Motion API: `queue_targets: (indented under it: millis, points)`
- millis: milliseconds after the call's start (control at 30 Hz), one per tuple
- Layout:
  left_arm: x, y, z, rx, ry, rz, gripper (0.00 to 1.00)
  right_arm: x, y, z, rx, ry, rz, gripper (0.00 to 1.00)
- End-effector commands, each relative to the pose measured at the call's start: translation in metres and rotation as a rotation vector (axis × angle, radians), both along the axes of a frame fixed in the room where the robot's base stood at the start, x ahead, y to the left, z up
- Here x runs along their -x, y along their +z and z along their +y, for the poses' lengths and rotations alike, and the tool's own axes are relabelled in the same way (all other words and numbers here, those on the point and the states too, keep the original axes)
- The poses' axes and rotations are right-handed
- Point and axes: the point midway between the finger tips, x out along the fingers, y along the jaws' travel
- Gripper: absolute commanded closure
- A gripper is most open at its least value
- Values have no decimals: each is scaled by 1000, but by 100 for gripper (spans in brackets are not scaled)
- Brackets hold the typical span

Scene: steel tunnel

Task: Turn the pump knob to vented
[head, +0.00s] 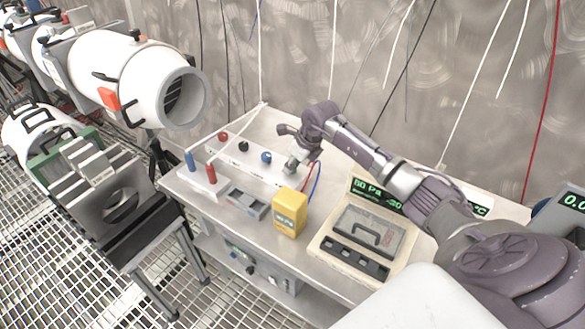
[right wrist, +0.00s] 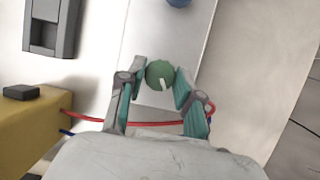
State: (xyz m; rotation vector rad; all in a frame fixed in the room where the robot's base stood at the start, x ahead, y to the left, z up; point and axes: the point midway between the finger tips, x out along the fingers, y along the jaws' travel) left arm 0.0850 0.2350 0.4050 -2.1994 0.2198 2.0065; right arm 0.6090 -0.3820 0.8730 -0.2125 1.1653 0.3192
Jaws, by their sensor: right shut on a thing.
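A green round knob (right wrist: 160,74) with a white pointer mark sits on a pale panel strip (right wrist: 165,30) in the right wrist view. The mark points toward the bottom of that view, slightly right. My right gripper (right wrist: 161,82) is shut on the green knob, one finger on each side of it. No label for vented is readable. My left gripper is not in view.
Red (head: 222,136), black (head: 243,146) and blue (head: 266,157) knobs stand along the panel. A yellow meter (head: 289,213) with red and blue leads is close in front. A display (head: 377,195) reads 80 Pa behind a framed case (head: 325,244).

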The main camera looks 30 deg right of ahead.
Motion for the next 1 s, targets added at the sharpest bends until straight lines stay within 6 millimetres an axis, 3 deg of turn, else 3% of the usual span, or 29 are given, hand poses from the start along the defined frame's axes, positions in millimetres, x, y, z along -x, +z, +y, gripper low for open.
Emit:
queue_targets:
  millis: [33,500,1000]
  points:
    - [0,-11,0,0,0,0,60,-1,-5,-3,4,36,-1,100]
    - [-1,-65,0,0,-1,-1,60,-3,-4,-4,1,477,-4,100]
    - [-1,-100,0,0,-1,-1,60,-5,-2,-4,0,875,-2,100]
